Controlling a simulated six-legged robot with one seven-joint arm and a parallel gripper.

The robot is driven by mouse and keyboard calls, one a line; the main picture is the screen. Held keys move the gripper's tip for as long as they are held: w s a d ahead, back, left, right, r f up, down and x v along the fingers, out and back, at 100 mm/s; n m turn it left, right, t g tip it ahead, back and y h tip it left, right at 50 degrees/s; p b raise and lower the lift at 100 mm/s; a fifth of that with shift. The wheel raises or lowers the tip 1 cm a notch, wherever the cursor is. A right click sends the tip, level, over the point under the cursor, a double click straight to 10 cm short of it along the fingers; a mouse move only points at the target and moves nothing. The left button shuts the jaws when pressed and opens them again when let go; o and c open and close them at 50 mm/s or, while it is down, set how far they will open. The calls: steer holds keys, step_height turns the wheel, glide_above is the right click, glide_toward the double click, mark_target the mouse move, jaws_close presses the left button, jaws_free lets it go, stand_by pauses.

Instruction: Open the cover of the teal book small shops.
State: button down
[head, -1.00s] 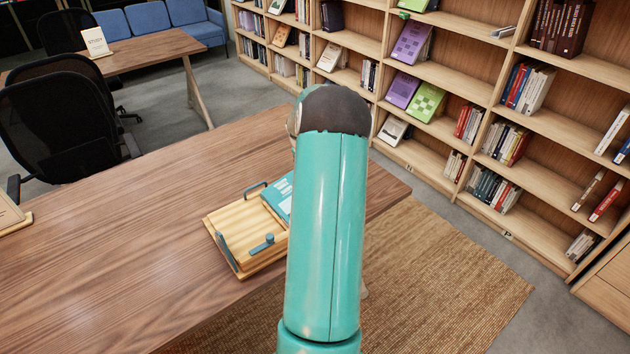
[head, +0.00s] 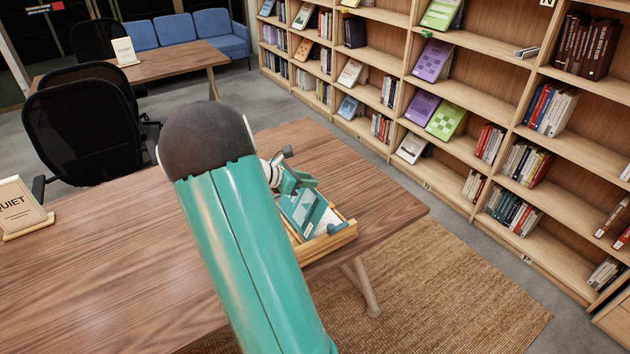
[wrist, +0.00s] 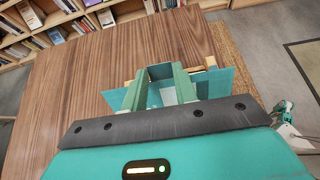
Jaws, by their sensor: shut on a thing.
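The teal book (head: 303,214) sits in a light wooden cradle (head: 335,240) near the right end of the table, partly hidden by my arm. Its teal panel looks tilted up under my gripper (head: 305,183), with a pale area beside it. I cannot read the title. In the wrist view, my gripper's green fingers (wrist: 160,72) are around part of the book, and teal book surface (wrist: 217,82) shows on both sides of them. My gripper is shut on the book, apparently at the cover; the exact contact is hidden.
A "QUIET" sign (head: 20,208) stands at the table's left. Bare tabletop (head: 90,270) lies left of my arm. Black chairs (head: 85,125) stand behind the table. Bookshelves (head: 470,100) line the right side, beyond a woven rug (head: 440,290).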

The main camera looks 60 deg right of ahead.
steer(key=w+a+f+g+h, duration=0.1)
steer(key=w+a+g+h, duration=0.3)
steer(key=a, duration=0.7)
steer(key=shift+w+a+f+h, duration=0.35)
steer(key=shift+w+h, duration=0.6)
steer(key=shift+h, duration=0.75)
steer(key=c, duration=1.1)
jaws_free()
steer(key=shift+d+f, duration=0.1)
steer(key=shift+d, duration=0.05)
steer(key=shift+w, duration=0.1)
